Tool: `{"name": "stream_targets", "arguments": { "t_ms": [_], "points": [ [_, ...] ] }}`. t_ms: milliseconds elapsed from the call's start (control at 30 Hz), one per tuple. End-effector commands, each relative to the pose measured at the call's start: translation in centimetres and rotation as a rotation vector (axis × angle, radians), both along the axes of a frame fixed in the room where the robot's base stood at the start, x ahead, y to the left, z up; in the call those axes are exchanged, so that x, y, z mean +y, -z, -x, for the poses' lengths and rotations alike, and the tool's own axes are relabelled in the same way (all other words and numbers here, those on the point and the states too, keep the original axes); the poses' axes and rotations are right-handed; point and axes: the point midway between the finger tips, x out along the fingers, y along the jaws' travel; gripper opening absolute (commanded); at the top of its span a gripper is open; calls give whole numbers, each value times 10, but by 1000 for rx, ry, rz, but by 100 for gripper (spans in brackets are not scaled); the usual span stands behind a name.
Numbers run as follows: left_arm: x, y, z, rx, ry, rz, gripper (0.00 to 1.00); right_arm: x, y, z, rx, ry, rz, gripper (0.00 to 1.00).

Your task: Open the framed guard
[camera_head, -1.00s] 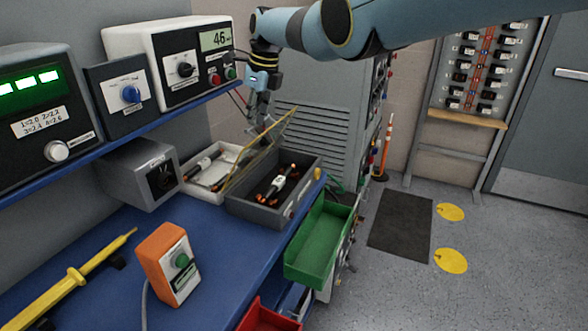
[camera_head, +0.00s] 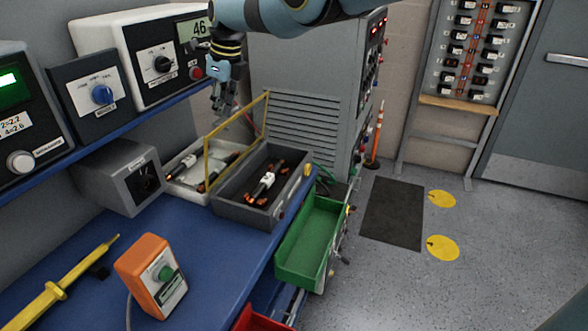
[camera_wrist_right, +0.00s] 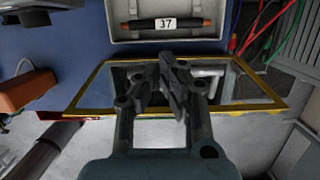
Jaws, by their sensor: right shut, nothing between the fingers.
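The framed guard (camera_head: 238,115), a clear pane in a thin yellow frame, stands raised, close to upright, between the grey box (camera_head: 232,203) and the white tray (camera_head: 184,189). The top of the grey box is uncovered; a tube with a white label and orange ends (camera_head: 266,181) lies inside. My right gripper (camera_head: 224,106) is shut and empty, pointing down near the guard's upper edge, on the tray side. In the right wrist view, the guard's yellow frame (camera_wrist_right: 245,107) lies behind my shut fingers (camera_wrist_right: 168,62); contact cannot be told. My left gripper is out of view.
Instruments stand on the blue shelf (camera_head: 122,129) at the left. An orange button box (camera_head: 150,275) and a yellow probe (camera_head: 62,284) are on the blue bench. A green bin (camera_head: 309,242) hangs at the bench's right edge. A louvred grey cabinet (camera_head: 295,117) stands behind.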

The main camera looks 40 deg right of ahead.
Motion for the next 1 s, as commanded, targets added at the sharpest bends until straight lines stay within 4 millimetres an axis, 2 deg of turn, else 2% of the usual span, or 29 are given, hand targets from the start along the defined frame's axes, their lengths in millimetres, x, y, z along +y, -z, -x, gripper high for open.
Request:
{"name": "stream_targets", "arguments": {
  "t_ms": [367,567,733,1000],
  "points": [
    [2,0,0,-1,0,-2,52,-1,2,2,4,1,0,0],
    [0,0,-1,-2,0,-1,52,-3,-7,2,1,0,2,0],
    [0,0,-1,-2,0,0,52,-4,-27,7,-3,0,3,0],
    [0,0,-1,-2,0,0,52,-9,-87,20,-4,1,2,0]
  ]
}}
